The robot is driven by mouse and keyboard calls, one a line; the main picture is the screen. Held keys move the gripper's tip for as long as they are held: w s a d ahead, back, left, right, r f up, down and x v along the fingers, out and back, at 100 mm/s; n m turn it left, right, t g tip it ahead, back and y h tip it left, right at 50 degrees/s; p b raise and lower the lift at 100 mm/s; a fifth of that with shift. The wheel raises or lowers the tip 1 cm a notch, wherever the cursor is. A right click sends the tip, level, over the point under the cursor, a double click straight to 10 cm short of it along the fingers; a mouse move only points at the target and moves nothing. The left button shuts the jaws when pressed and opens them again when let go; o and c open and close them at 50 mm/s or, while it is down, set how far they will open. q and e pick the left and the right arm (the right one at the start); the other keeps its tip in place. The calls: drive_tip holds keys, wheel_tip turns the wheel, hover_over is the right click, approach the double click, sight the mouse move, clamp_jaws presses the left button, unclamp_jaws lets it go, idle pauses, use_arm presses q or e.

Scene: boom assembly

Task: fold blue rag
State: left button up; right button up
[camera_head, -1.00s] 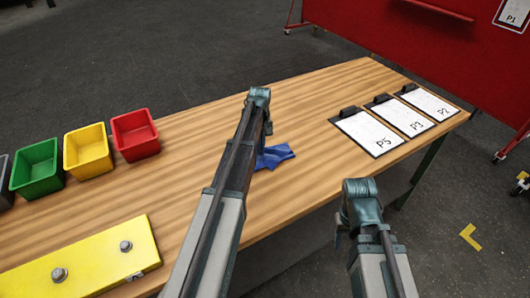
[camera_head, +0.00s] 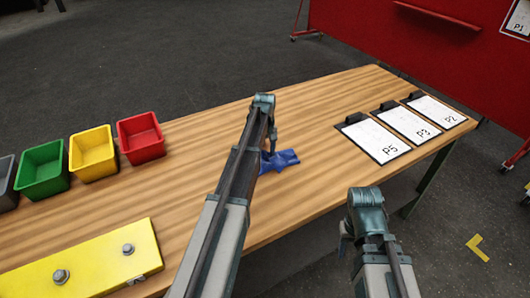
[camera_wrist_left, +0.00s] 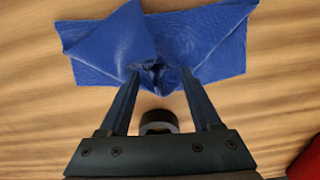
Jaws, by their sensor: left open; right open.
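The blue rag (camera_head: 280,160) lies crumpled on the wooden table, partly hidden behind my left arm in the head view. In the left wrist view the rag (camera_wrist_left: 205,45) spreads across the top, with a raised fold on its left part and a bunched middle. My left gripper (camera_wrist_left: 160,78) is open, pointing down, with its two fingertips at the near edge of the bunched middle. I cannot tell if they touch the cloth. My right gripper (camera_head: 343,243) hangs off the table's front edge, away from the rag; its fingers are mostly hidden.
Red (camera_head: 141,150), yellow (camera_head: 93,168) and green bins (camera_head: 42,184) stand on the left of the table (camera_head: 330,95). A yellow block with bolts (camera_head: 85,255) lies at the front left. Several clipboards (camera_head: 376,140) lie at the right. The table around the rag is clear.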

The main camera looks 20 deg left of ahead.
use_arm(q)
drive_tip(key=o, duration=0.5)
drive_tip(key=shift+w, duration=0.1)
drive_tip(key=shift+w+a, duration=0.85)
drive_tip(key=shift+a, duration=0.05)
drive_tip(key=shift+s+d, duration=0.1)
drive_tip(key=shift+s, duration=0.05)
drive_tip(key=shift+r+p, duration=0.25)
drive_tip(key=shift+p, duration=0.05)
wheel_tip(320, 180, up, 8)
drive_tip(key=p, duration=0.8)
drive_tip(key=shift+r, duration=0.25)
